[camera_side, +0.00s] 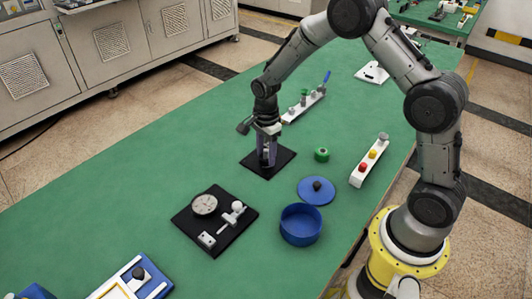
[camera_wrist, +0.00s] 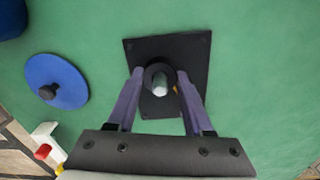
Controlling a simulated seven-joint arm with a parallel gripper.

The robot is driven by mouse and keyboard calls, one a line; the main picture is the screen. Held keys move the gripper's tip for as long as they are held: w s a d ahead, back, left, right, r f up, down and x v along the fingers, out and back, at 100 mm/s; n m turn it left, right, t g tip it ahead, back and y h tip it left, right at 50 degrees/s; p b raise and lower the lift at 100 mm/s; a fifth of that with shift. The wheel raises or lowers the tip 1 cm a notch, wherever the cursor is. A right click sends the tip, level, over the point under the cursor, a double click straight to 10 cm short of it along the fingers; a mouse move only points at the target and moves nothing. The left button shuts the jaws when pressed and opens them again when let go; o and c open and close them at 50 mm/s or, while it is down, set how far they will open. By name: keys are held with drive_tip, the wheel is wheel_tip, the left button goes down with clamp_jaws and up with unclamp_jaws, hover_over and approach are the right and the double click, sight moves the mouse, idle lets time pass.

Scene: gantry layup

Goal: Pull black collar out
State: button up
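The black collar (camera_wrist: 148,72) sits around an upright pale metal peg (camera_wrist: 160,86) on a square black base plate (camera_wrist: 195,48). In the side view the plate (camera_side: 285,157) lies on the green table, and my gripper (camera_side: 267,164) points down over it and hides the collar. In the wrist view the two purple fingers of my gripper (camera_wrist: 160,75) reach down on either side of the collar. Their tips are very close to its sides; whether they touch it I cannot tell. A small yellow spot shows beside the peg, partly hidden.
A blue lid (camera_side: 316,191) with a black knob and a blue round bowl (camera_side: 300,225) lie nearby. A green ring (camera_side: 321,154) and a white block with coloured buttons (camera_side: 370,161) are to the right. A black gauge board (camera_side: 190,220) is in front.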

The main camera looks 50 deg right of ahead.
clamp_jaws()
drive_tip(key=shift+r, duration=3.35)
drive_tip(key=shift+r, duration=1.6)
